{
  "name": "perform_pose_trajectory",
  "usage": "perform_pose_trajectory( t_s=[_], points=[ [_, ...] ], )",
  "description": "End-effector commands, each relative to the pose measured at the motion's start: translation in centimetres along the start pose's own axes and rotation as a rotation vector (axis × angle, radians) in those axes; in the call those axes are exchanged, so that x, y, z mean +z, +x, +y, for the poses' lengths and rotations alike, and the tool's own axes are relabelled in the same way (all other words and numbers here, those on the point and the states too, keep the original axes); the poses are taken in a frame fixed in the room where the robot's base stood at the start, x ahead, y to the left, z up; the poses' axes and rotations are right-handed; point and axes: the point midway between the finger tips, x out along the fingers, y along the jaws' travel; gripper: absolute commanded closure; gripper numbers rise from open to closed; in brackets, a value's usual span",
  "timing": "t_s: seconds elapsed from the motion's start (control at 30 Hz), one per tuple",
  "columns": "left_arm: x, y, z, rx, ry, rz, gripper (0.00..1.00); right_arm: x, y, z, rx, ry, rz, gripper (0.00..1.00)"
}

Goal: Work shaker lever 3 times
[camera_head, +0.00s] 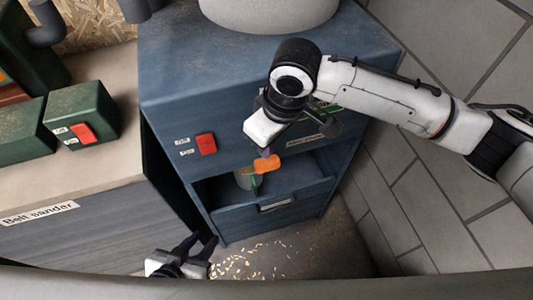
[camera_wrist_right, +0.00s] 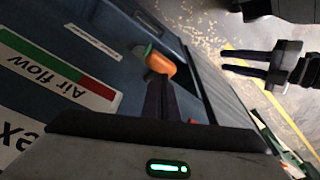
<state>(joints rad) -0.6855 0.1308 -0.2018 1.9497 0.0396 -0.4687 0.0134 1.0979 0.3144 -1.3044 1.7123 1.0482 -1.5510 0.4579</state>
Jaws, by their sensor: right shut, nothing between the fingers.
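The shaker lever shows as an orange knob (camera_head: 267,163) low on the front of the blue cabinet (camera_head: 225,75), at its open bay. In the right wrist view the knob (camera_wrist_right: 160,63) is just beyond my fingertips, with a green part behind it. My right gripper (camera_head: 266,153) is shut and empty, pointing down right above the knob. Its dark fingers (camera_wrist_right: 160,85) end at the knob's near edge; I cannot tell whether they touch it. My left gripper (camera_head: 196,244) is open and empty, low in front of the cabinet; the right wrist view shows it too (camera_wrist_right: 228,62).
A red switch (camera_head: 206,144) is on the cabinet front. A drawer with a handle (camera_head: 276,204) is below the knob. A bench labelled "Belt sander" (camera_head: 70,225) stands on the left, with a green box (camera_head: 85,115). Wood chips (camera_head: 260,258) lie on the floor. A tiled wall (camera_head: 400,190) is on the right.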

Motion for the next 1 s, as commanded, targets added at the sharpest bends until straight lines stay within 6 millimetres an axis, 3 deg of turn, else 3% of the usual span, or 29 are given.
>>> perform_pose_trajectory(
  t_s=[0.43,1.0],
  points=[
    [0.1,0.1,0.0,0.000,0.000,-0.001,0.69,0.1,0.2,0.0,0.000,0.000,0.000,1.00],
    [0.6,0.5,0.0,0.001,0.000,-0.002,0.69,0.6,3.0,0.0,0.000,0.000,-0.001,1.00]
  ],
)
